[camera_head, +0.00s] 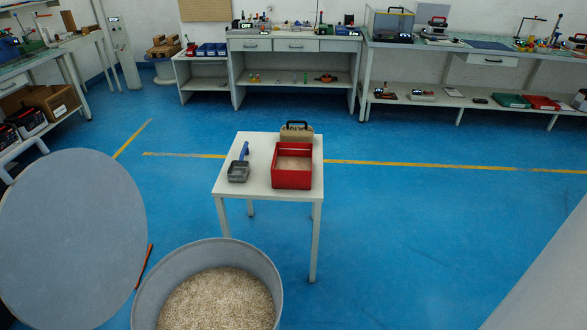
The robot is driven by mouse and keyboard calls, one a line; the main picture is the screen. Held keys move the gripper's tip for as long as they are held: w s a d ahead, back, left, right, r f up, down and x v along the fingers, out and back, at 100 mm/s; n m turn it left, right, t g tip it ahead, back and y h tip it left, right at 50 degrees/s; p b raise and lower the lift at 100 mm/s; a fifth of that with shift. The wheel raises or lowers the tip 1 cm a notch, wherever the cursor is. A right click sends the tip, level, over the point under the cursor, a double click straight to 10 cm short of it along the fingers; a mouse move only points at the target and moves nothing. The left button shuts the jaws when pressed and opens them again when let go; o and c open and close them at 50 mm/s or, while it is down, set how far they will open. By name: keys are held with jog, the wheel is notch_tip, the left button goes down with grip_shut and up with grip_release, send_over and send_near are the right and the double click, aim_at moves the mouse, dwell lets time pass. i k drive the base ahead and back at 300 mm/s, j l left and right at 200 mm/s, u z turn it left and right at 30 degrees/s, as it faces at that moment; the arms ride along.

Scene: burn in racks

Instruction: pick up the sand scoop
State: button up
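The sand scoop (238,172) lies on the small white table (257,187), left of a red box (291,178). It has a dark grey tray-like pan at the front and a blue handle (244,150) pointing away and slightly right. The scoop stands apart from the red box, with bare tabletop between them. My gripper is not in view.
The red box holds pale granular material, and a tan case (296,132) with a dark handle stands behind it. A grey tub (272,270) of pale granules stands in front of the table. A large round grey surface (70,240) is at left. Open blue floor (430,220) lies right.

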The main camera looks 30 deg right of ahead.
aim_at(237, 171)
jog(key=i+l, duration=0.2)
jog(key=l, duration=0.25)
jog(key=i+l+u, duration=0.15)
jog(key=l, duration=0.25)
jog(key=i+l, duration=0.15)
jog(key=l, duration=0.35)
jog(key=i+l+u, duration=0.1)
jog(key=l, duration=0.35)
jog(key=i+l+u, duration=0.1)
jog(key=l, duration=0.35)
jog(key=i+l, duration=0.25)
jog(key=l, duration=0.25)
jog(key=i+l+u, duration=0.1)
jog(key=l, duration=0.35)
jog(key=i+l+u, duration=0.1)
jog(key=l, duration=0.4)
